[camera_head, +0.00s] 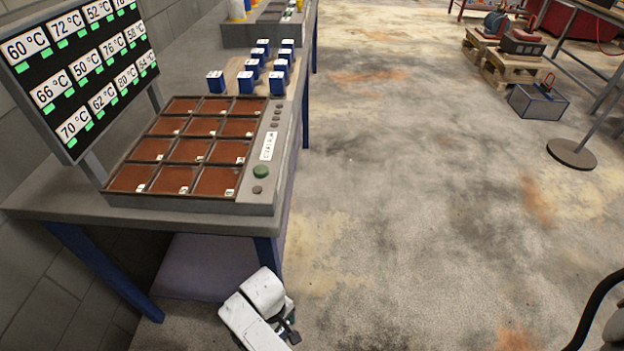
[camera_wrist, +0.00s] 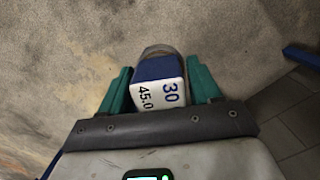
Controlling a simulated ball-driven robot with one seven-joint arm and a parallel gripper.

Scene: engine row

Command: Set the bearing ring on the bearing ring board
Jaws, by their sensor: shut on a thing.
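In the wrist view my gripper (camera_wrist: 160,88) is shut on a blue piece (camera_wrist: 155,69) with a white face marked 30 and 45.0. The green fingers stand on either side of it. A grey rounded part (camera_wrist: 158,49) shows just beyond the blue body. I cannot tell for sure whether this piece is the bearing ring. In the head view my arm is low at the bottom, in front of the table, and the jaws are not clear there. I cannot pick out a bearing ring board with certainty.
The grey table (camera_head: 65,196) carries a tray of brown compartments (camera_head: 200,147), which look empty, and a tilted temperature panel (camera_head: 80,70). Several blue-and-white blocks (camera_head: 247,82) stand behind the tray on a light board. Another grey unit (camera_head: 250,35) is farther back.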

